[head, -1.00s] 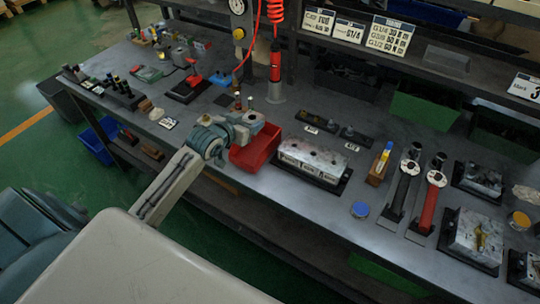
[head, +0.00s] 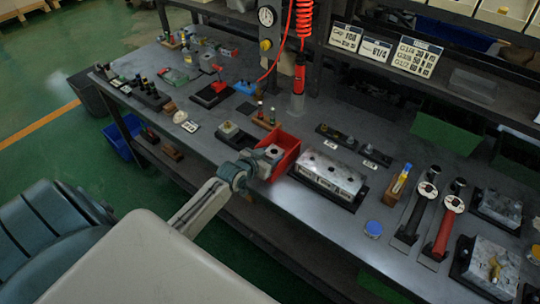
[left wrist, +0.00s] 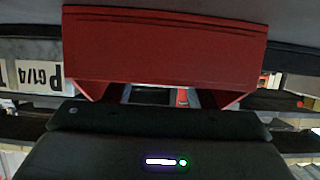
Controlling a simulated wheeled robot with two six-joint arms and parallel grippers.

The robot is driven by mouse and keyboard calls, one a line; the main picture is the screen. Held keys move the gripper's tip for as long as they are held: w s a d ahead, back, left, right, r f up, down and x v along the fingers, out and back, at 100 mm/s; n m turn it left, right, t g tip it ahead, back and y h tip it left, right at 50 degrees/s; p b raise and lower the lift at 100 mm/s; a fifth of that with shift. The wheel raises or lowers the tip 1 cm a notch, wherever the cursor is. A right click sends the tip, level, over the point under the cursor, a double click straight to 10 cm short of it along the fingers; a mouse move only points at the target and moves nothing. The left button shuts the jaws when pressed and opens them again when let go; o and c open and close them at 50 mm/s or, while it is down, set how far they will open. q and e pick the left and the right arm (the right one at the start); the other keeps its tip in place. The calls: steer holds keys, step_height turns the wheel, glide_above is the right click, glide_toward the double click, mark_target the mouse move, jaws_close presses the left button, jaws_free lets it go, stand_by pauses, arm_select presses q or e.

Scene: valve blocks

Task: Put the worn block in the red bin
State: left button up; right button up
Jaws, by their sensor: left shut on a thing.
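The red bin (head: 286,151) stands near the table's front edge, left of the silver manifold. My left gripper (head: 265,158) is low at the bin's left side, partly over its opening. It is shut on a small light-grey block with a dark hole in its top, taken as the worn block (head: 273,151). I cannot tell whether the block touches the bin floor. In the left wrist view a red wall of the bin (left wrist: 165,48) fills the upper middle, close to my gripper, and the block is hidden. My right gripper is not in view.
The silver manifold (head: 330,172) stands just right of the bin. A grey block on a dark base (head: 234,136) is to its left, and a wooden stand with small bottles (head: 266,120) is behind it. The table front left of the bin has free room.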

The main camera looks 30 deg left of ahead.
arm_select(q)
steer(key=o, duration=0.9)
steer(key=shift+f, duration=0.15)
steer(key=shift+o, duration=0.7)
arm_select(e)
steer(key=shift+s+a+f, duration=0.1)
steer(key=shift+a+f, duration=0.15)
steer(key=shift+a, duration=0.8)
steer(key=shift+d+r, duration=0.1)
arm_select(q)
steer(key=shift+r, duration=0.35)
steer(key=v, duration=1.1)
steer(key=shift+s+f, duration=0.15)
steer(key=shift+s, duration=0.4)
steer(key=shift+r, duration=0.2)
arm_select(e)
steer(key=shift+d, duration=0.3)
